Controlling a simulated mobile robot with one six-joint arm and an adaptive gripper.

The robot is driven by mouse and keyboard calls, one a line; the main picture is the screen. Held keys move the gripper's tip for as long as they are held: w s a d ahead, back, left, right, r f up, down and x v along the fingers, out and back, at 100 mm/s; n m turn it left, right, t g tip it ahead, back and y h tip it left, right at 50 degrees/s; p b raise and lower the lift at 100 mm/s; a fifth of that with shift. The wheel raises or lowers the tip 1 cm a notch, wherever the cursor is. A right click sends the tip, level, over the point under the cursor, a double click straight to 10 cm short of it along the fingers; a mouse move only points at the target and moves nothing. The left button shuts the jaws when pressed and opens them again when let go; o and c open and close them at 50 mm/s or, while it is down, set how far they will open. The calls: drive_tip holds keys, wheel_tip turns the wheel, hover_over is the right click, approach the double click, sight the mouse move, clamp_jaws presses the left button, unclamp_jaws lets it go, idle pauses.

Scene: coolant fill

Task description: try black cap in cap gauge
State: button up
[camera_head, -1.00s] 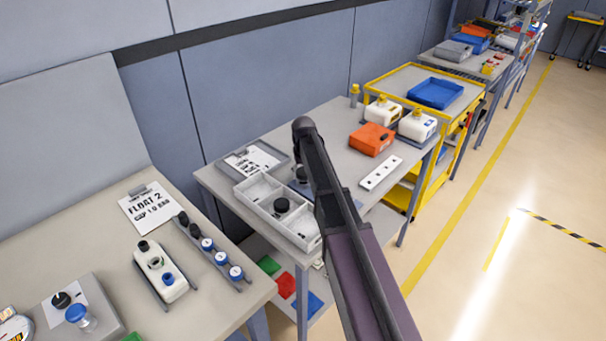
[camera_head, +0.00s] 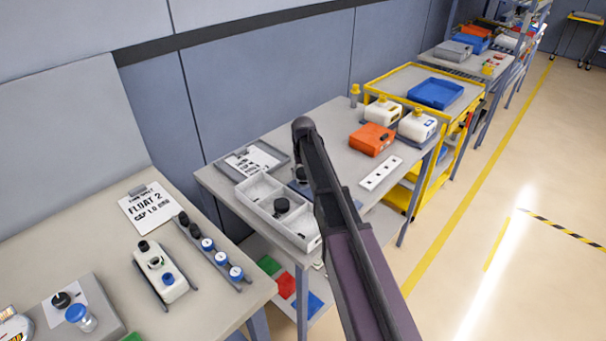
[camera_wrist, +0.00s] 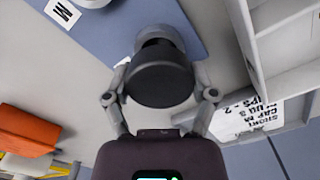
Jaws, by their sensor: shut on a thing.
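My gripper (camera_wrist: 160,97) is shut on a black cap (camera_wrist: 160,82) in the wrist view, with one finger on each side of it. Behind the cap is a grey round post (camera_wrist: 158,38), seemingly the cap gauge, rising from a blue plate (camera_wrist: 110,32). The cap overlaps the post in this view, and I cannot tell whether they touch.
A pale divided tray (camera_head: 243,198) holding another black cap (camera_head: 282,205) stands left of my arm. A clipboard (camera_head: 252,160) lies behind it. An orange box (camera_head: 372,139) and a white strip with holes (camera_head: 381,173) are to the right.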

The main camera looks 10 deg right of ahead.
drive_tip(key=shift+f+b, duration=1)
idle(0.4)
drive_tip(key=o, duration=0.9)
